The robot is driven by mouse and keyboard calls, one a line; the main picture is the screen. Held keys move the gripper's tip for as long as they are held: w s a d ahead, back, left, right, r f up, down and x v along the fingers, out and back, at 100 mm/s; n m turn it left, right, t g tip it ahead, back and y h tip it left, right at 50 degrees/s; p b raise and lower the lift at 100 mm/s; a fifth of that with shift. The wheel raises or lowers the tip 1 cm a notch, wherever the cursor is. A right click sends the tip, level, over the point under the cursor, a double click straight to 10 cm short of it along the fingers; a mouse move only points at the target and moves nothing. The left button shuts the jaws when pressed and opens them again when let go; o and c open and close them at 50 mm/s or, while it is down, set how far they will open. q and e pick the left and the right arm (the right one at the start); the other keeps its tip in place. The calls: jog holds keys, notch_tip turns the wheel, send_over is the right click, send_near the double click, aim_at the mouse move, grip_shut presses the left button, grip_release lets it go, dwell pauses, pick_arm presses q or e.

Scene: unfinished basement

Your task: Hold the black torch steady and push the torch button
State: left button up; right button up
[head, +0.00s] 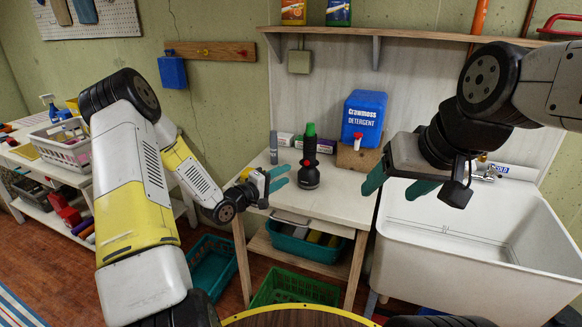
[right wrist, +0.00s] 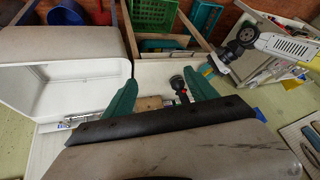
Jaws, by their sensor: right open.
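The black torch (head: 309,160) stands upright on the white table, with a wide black base and a small red spot on its side. A green top shows at its upper end. In the right wrist view the torch (right wrist: 178,86) appears between the green fingers, beyond them. My left gripper (head: 283,176) is just left of the torch, its two teal fingers apart and pointing at it, with a small gap to the torch. My right gripper (head: 392,190) is open and empty, right of the torch, in front of the sink's left edge.
A grey marker-like stick (head: 273,147) and small boxes (head: 286,139) are behind left. A white sink (head: 480,235) adjoins the table (head: 322,198). A shelf (head: 420,36) hangs above.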

jog(key=w+n+t, duration=0.1)
jog(key=w+t, duration=0.1)
jog(key=w, duration=1.2)
jog(key=n+t+y, duration=0.2)
jog(key=n+t, duration=0.1)
jog(key=t, duration=0.1)
send_near(313, 141)
jog(key=s+d+r, duration=0.2)
jog(key=s+d, duration=0.2)
jog(key=d, duration=0.1)
jog(key=w+a+f+t+y, duration=0.1)
jog(key=w+f, duration=0.1)
jog(key=w+a+f+t+y, duration=0.1)
jog(key=w+a+f, duration=0.1)
jog(key=w, duration=0.1)
jog(key=w+a+f+t+y, duration=0.1)
jog(key=w+a+f+t, duration=0.1)
jog(key=shift+w+a+f+n+y, duration=0.1)
jog(key=shift+w+a+n+y, duration=0.2)
jog(key=shift+w+n, duration=0.1)
jog(key=shift+x, duration=3.8)
grip_shut()
pick_arm(q)
grip_shut()
